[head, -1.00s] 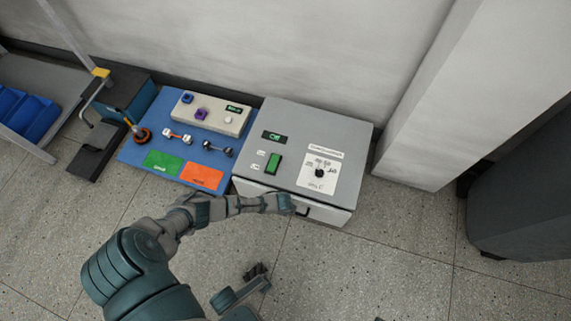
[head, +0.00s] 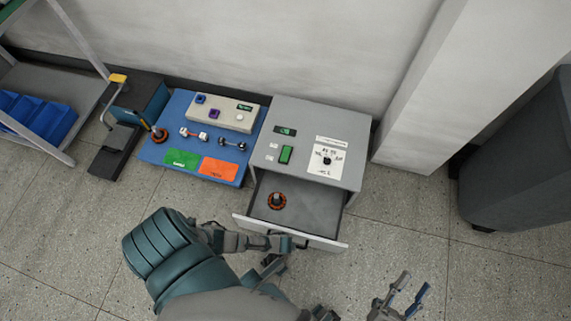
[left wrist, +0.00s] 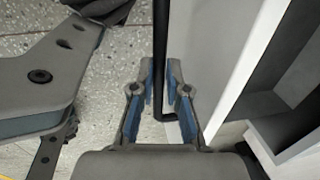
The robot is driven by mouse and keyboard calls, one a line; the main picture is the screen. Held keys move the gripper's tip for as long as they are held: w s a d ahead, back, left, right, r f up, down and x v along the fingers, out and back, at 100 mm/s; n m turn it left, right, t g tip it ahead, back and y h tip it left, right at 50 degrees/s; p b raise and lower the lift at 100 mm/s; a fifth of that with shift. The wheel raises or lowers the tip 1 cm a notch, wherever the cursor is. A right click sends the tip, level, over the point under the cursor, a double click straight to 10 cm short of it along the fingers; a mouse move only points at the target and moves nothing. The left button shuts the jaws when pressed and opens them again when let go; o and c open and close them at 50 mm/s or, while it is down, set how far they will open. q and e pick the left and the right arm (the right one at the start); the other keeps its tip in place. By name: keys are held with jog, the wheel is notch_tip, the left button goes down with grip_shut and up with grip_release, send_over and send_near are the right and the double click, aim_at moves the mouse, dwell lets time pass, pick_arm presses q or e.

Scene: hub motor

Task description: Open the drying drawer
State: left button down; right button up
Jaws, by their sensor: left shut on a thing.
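The drying drawer (head: 310,205) is pulled out from the grey cabinet (head: 325,117). The drawer's white front (head: 335,244) carries a dark bar handle, which shows in the left wrist view (left wrist: 160,50) between the blue-padded fingers. My left gripper (left wrist: 160,90) is shut on that handle; in the head view its fingertips are hard to make out at the drawer front. My right gripper (head: 412,290) is open and empty, low right of the drawer.
Left of the cabinet is a blue mat (head: 160,150) with a green card (head: 181,158), an orange card (head: 219,169), small parts and a beige button box (head: 220,112). A shelf with blue bins (head: 45,118) stands far left. A dark grey bin (head: 520,165) stands right.

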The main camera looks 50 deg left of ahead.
pick_arm(q)
jog(key=s, duration=0.1)
jog(key=s+d, duration=0.2)
jog(key=s, duration=0.1)
jog(key=shift+f+p, duration=0.1)
jog(key=shift+p, duration=0.3)
pick_arm(e)
jog(key=shift+w+f+g, duration=0.35)
jog(key=shift+f+g, duration=0.25)
jog(key=shift+w+f+g, duration=0.3)
jog(key=shift+f+g, duration=0.3)
pick_arm(q)
jog(key=c, duration=1.2)
grip_release()
jog(key=shift+w, duration=0.1)
pick_arm(e)
jog(key=shift+f, duration=0.1)
pick_arm(q)
jog(key=r, duration=0.4)
jog(key=s+r, duration=0.1)
jog(key=r, duration=0.3)
jog(key=s+d+r, duration=0.1)
jog(key=r, duration=0.2)
jog(key=shift+d+r, duration=0.1)
jog(key=shift+r, duration=0.3)
